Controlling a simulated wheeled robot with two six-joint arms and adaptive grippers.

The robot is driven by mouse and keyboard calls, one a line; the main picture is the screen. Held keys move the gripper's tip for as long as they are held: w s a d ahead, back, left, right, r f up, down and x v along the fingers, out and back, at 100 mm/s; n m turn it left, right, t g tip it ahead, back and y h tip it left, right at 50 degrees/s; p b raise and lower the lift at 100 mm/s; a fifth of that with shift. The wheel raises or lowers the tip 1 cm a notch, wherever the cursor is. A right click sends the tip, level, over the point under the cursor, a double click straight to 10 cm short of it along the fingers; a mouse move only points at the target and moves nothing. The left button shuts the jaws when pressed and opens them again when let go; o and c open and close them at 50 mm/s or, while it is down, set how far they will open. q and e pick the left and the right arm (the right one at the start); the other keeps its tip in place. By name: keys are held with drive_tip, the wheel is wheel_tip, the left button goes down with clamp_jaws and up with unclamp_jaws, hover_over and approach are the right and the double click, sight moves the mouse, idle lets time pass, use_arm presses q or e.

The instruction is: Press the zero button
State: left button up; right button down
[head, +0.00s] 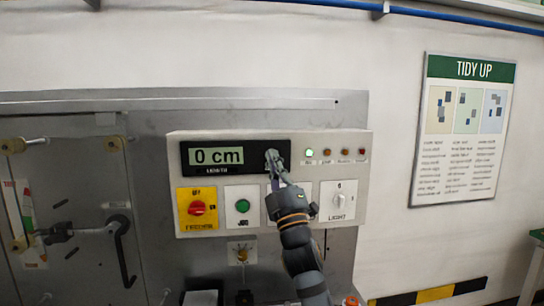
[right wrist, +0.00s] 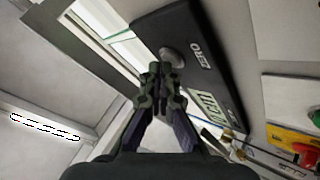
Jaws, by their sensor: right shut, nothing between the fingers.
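The zero button (right wrist: 172,55) is a round grey cap on a black display unit (head: 236,172), beside a white ZERO label (right wrist: 193,53) in the right wrist view. The unit's green screen (head: 216,156) reads "0 cm". My right gripper (head: 273,158) is shut and empty, its fingertips at the right end of the unit, hiding the button in the head view. In the right wrist view the fingertips (right wrist: 161,72) overlap the button's lower edge; I cannot tell whether they touch it. My left gripper is not in view.
The white control box (head: 318,141) also carries a red knob on a yellow plate (head: 197,208), a green JOG button (head: 242,206), a LIGHT knob (head: 338,200) and several small lamps. A metal door with a black handle (head: 108,228) is at left.

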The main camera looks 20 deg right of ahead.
drive_tip(key=shift+s+a+p, duration=0.2)
drive_tip(key=shift+s+p, duration=0.1)
drive_tip(key=shift+s, duration=0.45)
drive_tip(key=s+p, duration=0.1)
drive_tip(key=s, duration=0.1)
drive_tip(key=s+a+p, duration=0.1)
drive_tip(key=s+p, duration=0.1)
drive_tip(key=shift+s+a, duration=0.2)
drive_tip(key=shift+s, duration=0.2)
drive_tip(key=shift+f, duration=0.1)
